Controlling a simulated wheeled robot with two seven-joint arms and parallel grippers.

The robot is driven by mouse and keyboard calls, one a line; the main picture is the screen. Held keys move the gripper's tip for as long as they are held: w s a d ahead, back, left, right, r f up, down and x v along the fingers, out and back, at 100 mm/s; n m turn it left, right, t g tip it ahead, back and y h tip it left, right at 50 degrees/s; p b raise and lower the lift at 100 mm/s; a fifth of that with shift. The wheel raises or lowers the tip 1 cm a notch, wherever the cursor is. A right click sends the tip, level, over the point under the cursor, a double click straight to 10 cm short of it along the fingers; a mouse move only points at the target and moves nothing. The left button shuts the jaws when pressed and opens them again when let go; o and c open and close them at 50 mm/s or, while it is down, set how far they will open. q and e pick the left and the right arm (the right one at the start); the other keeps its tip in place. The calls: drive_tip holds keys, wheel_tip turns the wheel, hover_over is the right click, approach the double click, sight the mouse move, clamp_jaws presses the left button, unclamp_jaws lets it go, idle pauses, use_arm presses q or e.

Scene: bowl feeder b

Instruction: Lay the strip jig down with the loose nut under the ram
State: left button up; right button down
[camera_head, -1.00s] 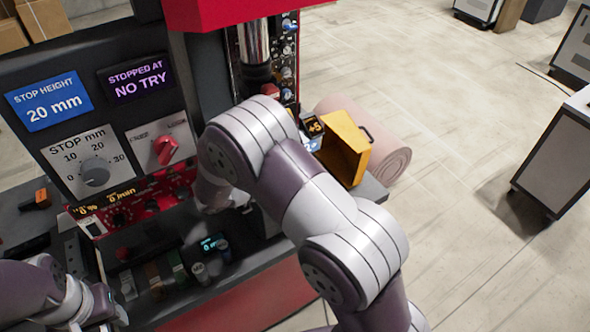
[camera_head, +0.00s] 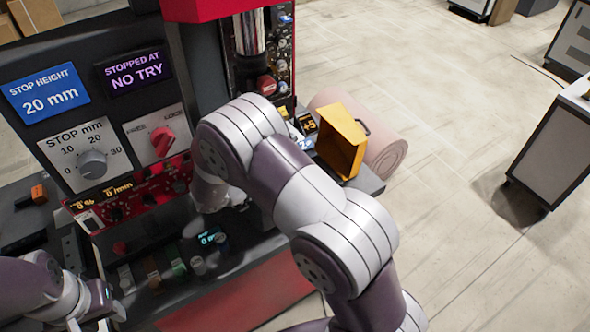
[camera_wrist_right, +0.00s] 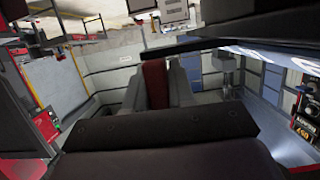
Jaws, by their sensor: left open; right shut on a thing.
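The ram (camera_head: 249,32) is a shiny steel cylinder below the red press head in the head view. In the right wrist view a long dark bar (camera_wrist_right: 225,42), which looks like the strip jig, runs across the upper right. My right gripper is shut on it; its fingertips are hard to make out. I cannot see the loose nut.
The press panel has a stop knob (camera_head: 92,163), a red switch (camera_head: 163,140) and a display (camera_head: 137,76) reading "STOPPED AT NO TRY". A yellow bin (camera_head: 341,140) stands right of my right arm, with a pink roll (camera_head: 386,150) behind it. Several small items line the bench front.

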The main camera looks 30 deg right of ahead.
drive_tip(key=shift+f, duration=0.1)
drive_tip(key=c, duration=1)
unclamp_jaws()
drive_tip(key=shift+o, duration=0.6)
drive_tip(key=shift+a, duration=0.15)
drive_tip(key=b+v, duration=0.3)
drive_tip(key=v, duration=0.9)
drive_tip(key=shift+a+r+b, duration=0.15)
drive_tip(key=shift+r+b, duration=0.05)
drive_tip(key=shift+b, duration=0.15)
